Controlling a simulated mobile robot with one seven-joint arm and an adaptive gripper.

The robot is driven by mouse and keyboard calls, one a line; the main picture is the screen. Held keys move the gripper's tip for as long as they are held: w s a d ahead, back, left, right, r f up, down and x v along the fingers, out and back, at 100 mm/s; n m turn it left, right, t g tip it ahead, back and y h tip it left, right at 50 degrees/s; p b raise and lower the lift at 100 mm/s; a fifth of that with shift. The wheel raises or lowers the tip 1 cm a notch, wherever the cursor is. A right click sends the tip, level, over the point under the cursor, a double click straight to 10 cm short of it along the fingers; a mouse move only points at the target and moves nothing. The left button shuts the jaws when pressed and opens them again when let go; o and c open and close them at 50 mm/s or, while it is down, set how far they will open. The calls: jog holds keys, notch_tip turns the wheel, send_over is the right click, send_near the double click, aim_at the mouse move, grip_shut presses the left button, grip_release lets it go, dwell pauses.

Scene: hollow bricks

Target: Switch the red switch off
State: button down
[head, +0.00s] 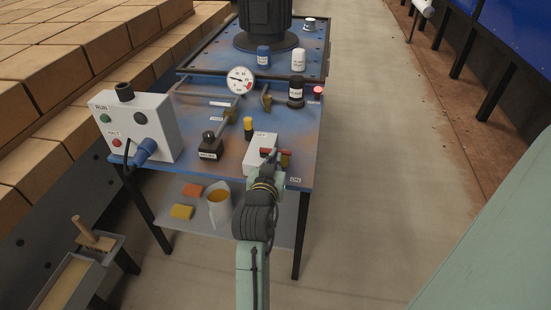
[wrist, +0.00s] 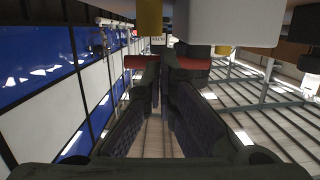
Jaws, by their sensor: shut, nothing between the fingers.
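The red switch (head: 265,151) shows as a short red lever beside a white box (head: 262,140) with a label on top, near the front right of the blue table. A second reddish part (head: 285,152) shows just right of it. In the wrist view a red bar (wrist: 143,62) lies crosswise at my fingertips, with a darker red part (wrist: 192,75) on their right. My gripper (wrist: 163,58) is shut and empty, at or very near the bar. I cannot tell whether it touches. In the head view my wrist hides most of the fingers and part of the switch.
The table (head: 190,130) also holds a grey control box (head: 150,115), a gauge (head: 240,80), a black-based knob (head: 210,147), a yellow-topped post (head: 248,125) and a black bottle-like part (head: 296,92). A jug (head: 218,205) stands on the lower shelf. The floor right is clear.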

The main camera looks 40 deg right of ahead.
jog(key=shift+w+d, duration=0.2)
